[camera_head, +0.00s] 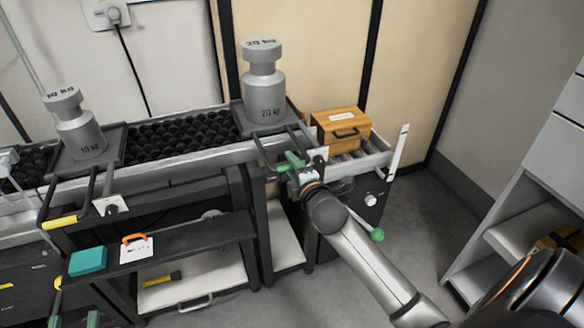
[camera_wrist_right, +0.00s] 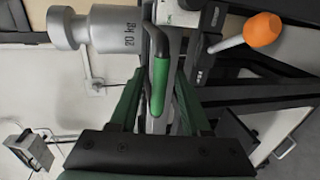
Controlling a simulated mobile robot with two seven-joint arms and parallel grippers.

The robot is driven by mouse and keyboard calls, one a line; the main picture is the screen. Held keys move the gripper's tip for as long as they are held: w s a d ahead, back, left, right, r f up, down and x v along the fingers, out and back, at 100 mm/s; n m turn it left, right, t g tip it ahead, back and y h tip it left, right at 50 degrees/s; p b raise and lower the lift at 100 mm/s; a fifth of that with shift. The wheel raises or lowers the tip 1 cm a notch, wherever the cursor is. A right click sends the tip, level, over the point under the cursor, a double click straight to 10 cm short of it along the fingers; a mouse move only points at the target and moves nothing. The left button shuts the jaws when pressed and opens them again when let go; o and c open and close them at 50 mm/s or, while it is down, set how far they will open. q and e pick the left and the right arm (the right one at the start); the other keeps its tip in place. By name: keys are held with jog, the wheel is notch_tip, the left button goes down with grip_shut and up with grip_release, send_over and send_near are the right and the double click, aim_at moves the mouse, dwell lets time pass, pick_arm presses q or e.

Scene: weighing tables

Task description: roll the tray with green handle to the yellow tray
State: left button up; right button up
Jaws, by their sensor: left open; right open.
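The tray with green handle (camera_head: 241,122) sits on the roller conveyor and carries a silver 20 kg weight (camera_head: 264,85). Its green handle (camera_wrist_right: 160,85) lies between the fingers of my right gripper (camera_wrist_right: 157,105), which is open around it. In the head view my right gripper (camera_head: 292,164) is at the tray's front edge, hiding part of the handle. The yellow tray (camera_head: 116,140), with a yellow handle (camera_head: 60,222), stands to the left with a 10 kg weight (camera_head: 78,122) on it. My left gripper (camera_head: 74,310) is open and empty at the bottom left, partly cut off.
Black rollers (camera_head: 180,135) fill the gap between the trays, with nothing on them. A wooden box (camera_head: 341,130) stands right of the green-handled tray. A shelf below holds a teal box (camera_head: 88,261) and an orange-handled item (camera_head: 135,243). Grey shelving (camera_head: 530,235) stands at the right.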

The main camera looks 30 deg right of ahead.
grip_shut()
dwell(0.4)
dwell(1.1)
